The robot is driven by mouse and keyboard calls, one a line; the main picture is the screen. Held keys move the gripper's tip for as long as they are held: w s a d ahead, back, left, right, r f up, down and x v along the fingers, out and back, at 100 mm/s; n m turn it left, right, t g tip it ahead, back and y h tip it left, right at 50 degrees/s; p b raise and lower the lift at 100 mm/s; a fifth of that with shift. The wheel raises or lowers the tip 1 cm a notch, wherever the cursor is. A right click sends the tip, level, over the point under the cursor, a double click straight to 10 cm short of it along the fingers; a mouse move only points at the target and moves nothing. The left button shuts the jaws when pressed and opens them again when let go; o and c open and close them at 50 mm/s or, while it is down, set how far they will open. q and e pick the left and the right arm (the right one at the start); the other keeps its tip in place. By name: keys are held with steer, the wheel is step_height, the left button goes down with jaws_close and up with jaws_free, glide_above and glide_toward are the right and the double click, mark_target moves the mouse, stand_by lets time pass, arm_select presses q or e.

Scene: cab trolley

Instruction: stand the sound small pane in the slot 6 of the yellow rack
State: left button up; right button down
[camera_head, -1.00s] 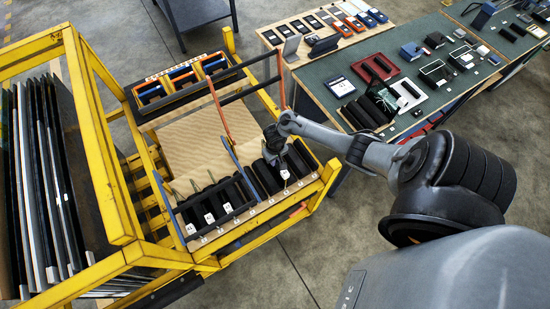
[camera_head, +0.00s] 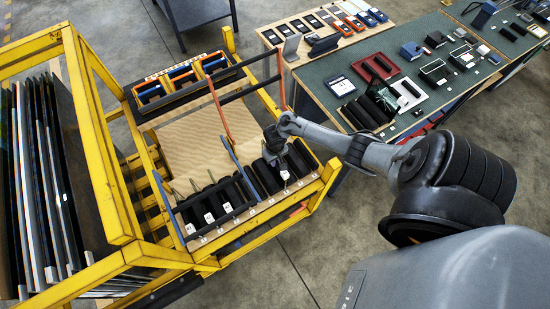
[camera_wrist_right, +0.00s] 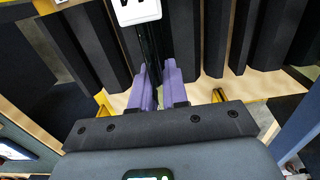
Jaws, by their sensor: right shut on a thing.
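My right gripper (camera_head: 283,165) is over the right part of the yellow rack (camera_head: 222,262), among its black padded dividers (camera_head: 240,192). In the right wrist view its two purple fingers (camera_wrist_right: 158,84) are shut on a thin dark pane (camera_wrist_right: 154,42), seen nearly edge-on. A white label (camera_wrist_right: 138,10) with a dark mark shows by the pane's top. The pane appears to stand upright between two dividers; its lower edge is hidden, so I cannot tell whether it is seated. Slot numbers on the wooden front rail (camera_head: 262,208) are too small to read surely. My left gripper is out of view.
Several white-labelled dark pieces (camera_head: 209,218) stand at the rack's left. Large panes (camera_head: 45,180) lean in the yellow frame at far left. Orange and blue bars (camera_head: 228,120) rise behind the slots. A green-topped bench (camera_head: 420,125) with tools stands at right.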

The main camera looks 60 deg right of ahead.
steer(key=shift+f, duration=0.4)
stand_by(0.5)
steer(key=c, duration=1.1)
jaws_free()
steer(key=shift+o, duration=0.2)
